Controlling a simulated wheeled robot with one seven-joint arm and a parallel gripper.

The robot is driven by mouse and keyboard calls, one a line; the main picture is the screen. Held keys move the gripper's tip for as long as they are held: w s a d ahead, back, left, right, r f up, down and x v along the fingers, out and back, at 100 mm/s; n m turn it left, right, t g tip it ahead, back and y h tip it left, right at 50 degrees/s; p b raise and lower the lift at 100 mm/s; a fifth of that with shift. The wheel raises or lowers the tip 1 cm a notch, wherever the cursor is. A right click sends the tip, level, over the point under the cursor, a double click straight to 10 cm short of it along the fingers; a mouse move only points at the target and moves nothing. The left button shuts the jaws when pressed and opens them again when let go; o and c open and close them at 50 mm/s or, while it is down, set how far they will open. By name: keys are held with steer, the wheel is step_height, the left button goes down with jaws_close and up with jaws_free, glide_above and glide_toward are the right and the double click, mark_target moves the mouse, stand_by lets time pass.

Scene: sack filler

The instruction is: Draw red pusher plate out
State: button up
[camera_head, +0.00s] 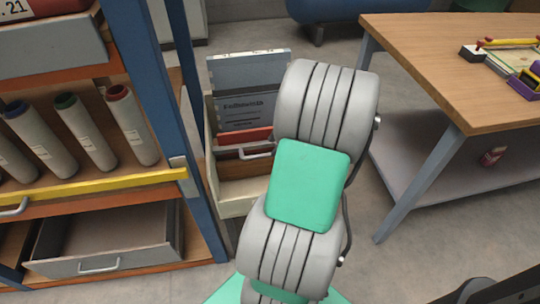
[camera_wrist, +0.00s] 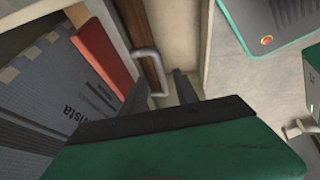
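The red pusher plate (camera_head: 245,136) stands in an open pale box (camera_head: 233,207), in front of grey printed sacks. In the wrist view the red plate (camera_wrist: 103,50) is at the upper left, beside a brown panel (camera_wrist: 133,20). A grey metal bar handle (camera_head: 258,154) shows just in front of the plate; it also shows in the wrist view (camera_wrist: 152,65). My gripper (camera_wrist: 163,90) is open, with its two dark fingers apart and the handle between or just beyond their tips. I cannot tell whether they touch it. In the head view my arm hides the gripper.
A blue-framed shelf (camera_head: 172,100) with capped tubes and a grey drawer (camera_head: 105,240) stands close on the left of the box. A wooden table (camera_head: 440,60) with grey legs stands on the right.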

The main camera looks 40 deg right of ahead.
mark_target(267, 154)
steer(key=x, duration=0.4)
steer(key=shift+w+f+b, duration=0.15)
steer(key=shift+f+b, duration=0.1)
steer(key=shift+b, duration=0.05)
steer(key=shift+c, duration=0.5)
jaws_close()
stand_by(0.6)
